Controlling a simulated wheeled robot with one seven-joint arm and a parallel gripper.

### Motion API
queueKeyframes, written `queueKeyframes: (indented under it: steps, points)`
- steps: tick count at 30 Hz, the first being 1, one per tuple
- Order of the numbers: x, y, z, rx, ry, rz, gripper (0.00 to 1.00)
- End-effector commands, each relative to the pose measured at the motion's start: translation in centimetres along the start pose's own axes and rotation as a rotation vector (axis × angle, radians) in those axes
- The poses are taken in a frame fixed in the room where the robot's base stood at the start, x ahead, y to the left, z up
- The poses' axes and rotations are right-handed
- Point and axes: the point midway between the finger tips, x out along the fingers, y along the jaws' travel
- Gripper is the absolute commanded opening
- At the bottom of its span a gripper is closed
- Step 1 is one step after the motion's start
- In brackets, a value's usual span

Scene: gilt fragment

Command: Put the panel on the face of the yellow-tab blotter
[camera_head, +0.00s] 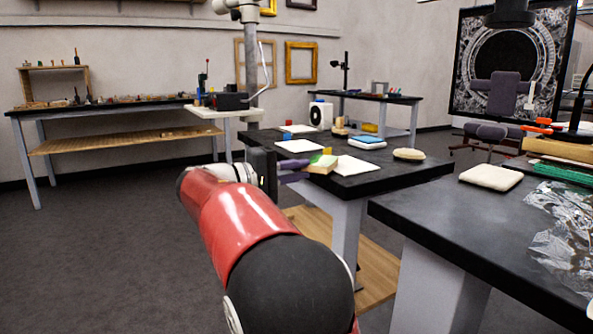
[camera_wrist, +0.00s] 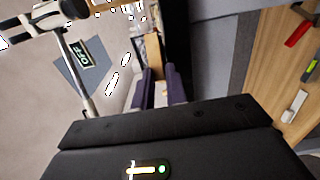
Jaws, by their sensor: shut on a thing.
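My gripper (camera_head: 292,168) is over the middle table in the head view. Its purple fingers, also in the wrist view (camera_wrist: 161,85), are shut on a pale cream panel (camera_head: 322,165); a tan strip shows beyond the fingertips there. A small green patch shows at the panel's top. A white blotter (camera_head: 356,166) lies right of the panel, and another white blotter (camera_head: 297,147) lies behind the gripper. A small yellow piece (camera_head: 327,151) shows just behind the panel; I cannot tell which blotter it belongs to. Whether the panel touches anything is unclear.
A blue-topped pad (camera_head: 368,142) and a rounded cream pad (camera_head: 409,154) lie farther right on the black table (camera_head: 395,172). A red block (camera_head: 288,123) and a white speaker-like box (camera_head: 319,115) are at the back. Another black table (camera_head: 440,205) stands at the right front.

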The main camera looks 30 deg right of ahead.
Motion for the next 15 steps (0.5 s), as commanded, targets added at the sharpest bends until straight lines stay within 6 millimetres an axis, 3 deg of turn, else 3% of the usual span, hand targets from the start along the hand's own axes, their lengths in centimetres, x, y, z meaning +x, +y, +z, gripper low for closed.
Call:
queueKeyframes:
  steps: [1, 6, 15]
  points:
    - [0.0, -0.1, 0.0, 0.0, 0.0, 0.0, 0.16]
    - [0.0, -0.04, -0.01, 0.0, 0.0, 0.0, 0.35]
    - [0.0, 0.29, 0.0, 0.0, 0.0, 0.0, 0.35]
